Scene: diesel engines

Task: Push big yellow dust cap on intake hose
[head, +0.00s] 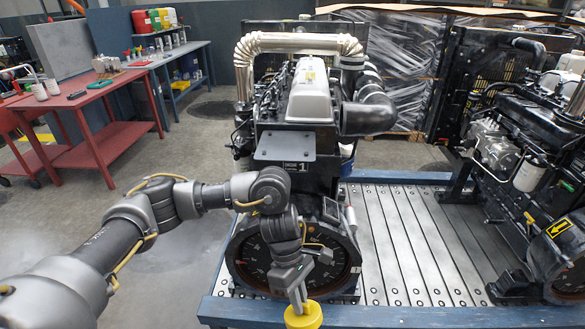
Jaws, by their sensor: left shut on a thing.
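My left gripper (299,299) is shut on the big yellow dust cap (304,316), holding it low at the bottom of the head view, in front of the engine's flywheel (350,272). The cap's lower part is cut off by the picture edge. My right gripper is not in view.
The engine stands on a blue-framed slatted pallet (420,240), with clear slats to the right. A second engine (520,150) stands at the right. A red table (90,95) and blue bench (180,55) are at the left. Wrapped crates (400,60) stand behind.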

